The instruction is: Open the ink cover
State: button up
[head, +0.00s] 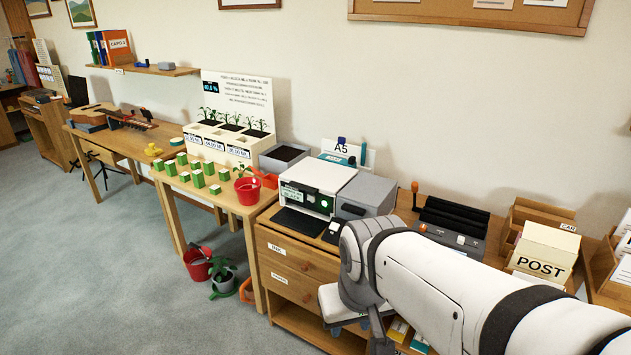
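A white and grey printer (316,186) stands on a wooden cabinet right of the picture's middle. Its front has a small lit display and a round green light, and a dark tray lies before it. A grey box-shaped unit (363,194) with a dark handle-like mark on its front adjoins the printer's right side. I cannot tell which part is the ink cover; no panel looks clearly raised. My arm reaches in from the lower right, its bend in front of the cabinet. I cannot make out my gripper's fingers.
The wooden cabinet (290,268) has labelled drawers. Left is a table with green-and-white blocks and a red pot (247,190). Pots stand on the floor; the carpet at left is clear.

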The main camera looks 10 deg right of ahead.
aim_at(368, 195)
jog(key=z, duration=0.6)
jog(key=i, duration=1.05)
jog(key=z, duration=0.75)
